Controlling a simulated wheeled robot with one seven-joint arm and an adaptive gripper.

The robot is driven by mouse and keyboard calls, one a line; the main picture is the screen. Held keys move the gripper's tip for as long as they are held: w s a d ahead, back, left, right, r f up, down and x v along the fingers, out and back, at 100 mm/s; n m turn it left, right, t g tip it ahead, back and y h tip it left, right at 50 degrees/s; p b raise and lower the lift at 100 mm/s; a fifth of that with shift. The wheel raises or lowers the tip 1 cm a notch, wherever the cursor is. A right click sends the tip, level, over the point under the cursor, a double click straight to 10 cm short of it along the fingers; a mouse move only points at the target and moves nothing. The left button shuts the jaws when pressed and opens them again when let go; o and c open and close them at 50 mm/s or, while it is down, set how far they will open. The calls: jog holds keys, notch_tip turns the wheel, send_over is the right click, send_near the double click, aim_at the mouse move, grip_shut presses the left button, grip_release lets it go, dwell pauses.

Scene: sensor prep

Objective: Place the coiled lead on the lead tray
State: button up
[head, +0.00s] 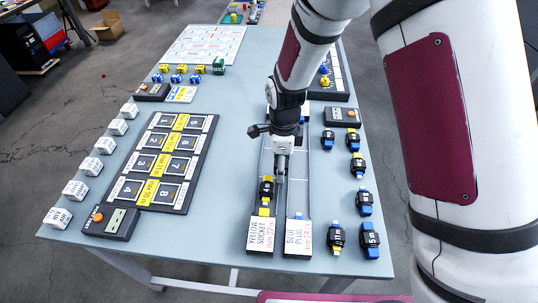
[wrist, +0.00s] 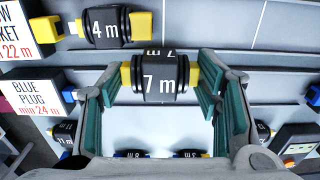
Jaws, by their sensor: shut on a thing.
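My gripper (head: 281,172) is over the long grey trays in the middle of the table. In the wrist view my gripper (wrist: 160,95) is shut on a black coiled lead (wrist: 160,80) marked 7 m, with yellow ends. In the head view this lead is mostly hidden by the gripper. The left tray is labelled yellow socket, min 22 m (head: 261,235); the right tray is labelled blue plug, min 24 m (head: 297,238). A 4 m lead (head: 266,189) lies in the yellow-socket tray near its label; it also shows in the wrist view (wrist: 105,27).
Several coiled leads (head: 364,202) stand along the table's right side. A black numbered board (head: 150,190) lies left of the trays, with several white cubes (head: 75,189) beyond it. Handheld meters (head: 109,222) lie on the table. Bare table shows between board and trays.

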send_over(271, 162)
jog(key=shift+f, duration=0.35)
jog(key=shift+a+f, duration=0.1)
jog(key=shift+f, duration=1.65)
jog(key=shift+f, duration=0.1)
jog(key=o, duration=1.2)
notch_tip(271, 162, up, 12)
jog(key=shift+r, duration=0.15)
